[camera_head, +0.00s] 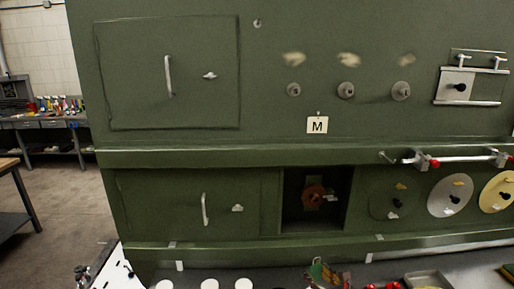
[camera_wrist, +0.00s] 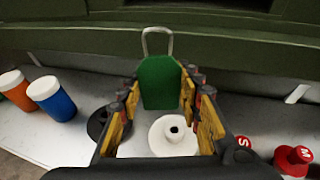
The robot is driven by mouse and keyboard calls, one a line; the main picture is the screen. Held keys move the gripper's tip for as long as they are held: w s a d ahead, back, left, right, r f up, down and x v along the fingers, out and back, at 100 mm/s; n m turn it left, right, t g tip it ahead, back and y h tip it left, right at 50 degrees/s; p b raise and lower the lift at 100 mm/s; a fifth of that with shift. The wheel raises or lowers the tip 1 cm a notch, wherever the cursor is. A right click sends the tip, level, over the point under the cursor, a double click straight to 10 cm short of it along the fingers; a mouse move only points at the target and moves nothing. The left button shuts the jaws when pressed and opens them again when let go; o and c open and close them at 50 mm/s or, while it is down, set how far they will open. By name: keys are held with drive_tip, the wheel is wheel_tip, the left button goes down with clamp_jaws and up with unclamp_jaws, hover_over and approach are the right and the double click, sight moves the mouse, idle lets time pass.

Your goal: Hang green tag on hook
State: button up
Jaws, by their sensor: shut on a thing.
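The green tag (camera_wrist: 160,84) stands upright between the fingers of my gripper (camera_wrist: 161,88) in the wrist view. My gripper is shut on it. A grey wire loop (camera_wrist: 157,40) rises from the tag's top edge and hangs on nothing. In the head view, a small light peg or hook (camera_head: 257,22) sticks out of the upper green panel, bare. A white plate marked M (camera_head: 317,125) hangs lower on that panel. I cannot tell which fitting is the task's hook.
Below my gripper, a white round flanged part (camera_wrist: 173,136) and a black disc (camera_wrist: 101,124) lie on a pale surface. Orange (camera_wrist: 16,90) and blue (camera_wrist: 52,97) capped containers stand left. A red knob (camera_wrist: 293,160) is right. An open recess (camera_head: 335,222) is in the lower panel.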

drive_tip(key=shift+r, duration=0.1)
drive_tip(key=s+d+r+m+h+p, duration=0.1)
drive_tip(key=s+d+r+h+p, duration=0.1)
drive_tip(key=d+r+p, duration=0.7)
drive_tip(key=s+d+r+m+h+p, duration=0.15)
drive_tip(key=d+r+p, duration=0.35)
drive_tip(key=d+r, duration=0.5)
drive_tip(key=s+d+r+m+h+p, duration=0.1)
drive_tip(key=s+d+r+p, duration=0.2)
drive_tip(key=r, duration=0.4)
drive_tip(key=s+d+r+p, duration=0.1)
drive_tip(key=s+r+p, duration=0.2)
drive_tip(key=r+p, duration=0.25)
drive_tip(key=shift+n+t+y, duration=0.25)
drive_tip(key=shift+t+y, duration=0.05)
drive_tip(key=shift+y, duration=0.15)
drive_tip(key=s+a, duration=0.1)
drive_tip(key=s, duration=0.1)
drive_tip(key=s+a+r, duration=0.1)
drive_tip(key=a, duration=0.1)
drive_tip(key=shift+s+p, duration=0.35)
